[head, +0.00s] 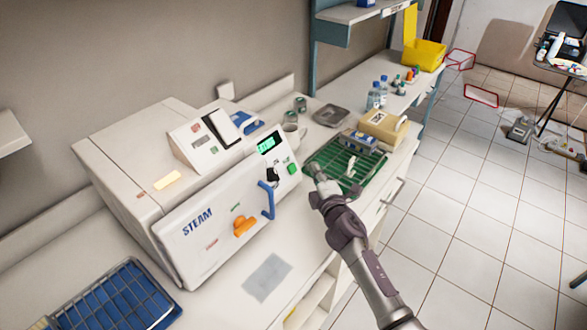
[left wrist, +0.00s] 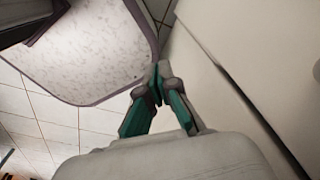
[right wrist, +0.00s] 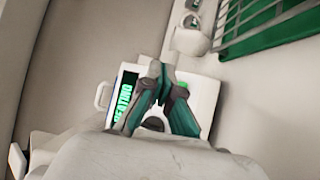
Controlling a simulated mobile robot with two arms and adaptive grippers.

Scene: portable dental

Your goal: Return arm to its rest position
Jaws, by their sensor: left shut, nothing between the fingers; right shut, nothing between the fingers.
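My right arm reaches in from the lower right of the head view. Its gripper (head: 315,172) is shut and empty, just right of the front panel of the white steam sterilizer (head: 165,240) and by the near left edge of the green rack tray (head: 318,160). In the right wrist view the shut fingertips (right wrist: 157,72) appear over the sterilizer's panel, with its green display (right wrist: 123,100) partly visible. Whether they touch it I cannot tell. My left gripper (left wrist: 158,78) is shut and empty in the left wrist view, near a pale speckled panel (left wrist: 85,45); it is outside the head view.
A blue wire-rack tray (head: 110,300) lies on the counter at lower left. Beyond the green tray are a beige box (head: 383,127), bottles (head: 374,98) and a yellow bin (head: 428,55). The tiled floor (head: 480,220) on the right is largely open.

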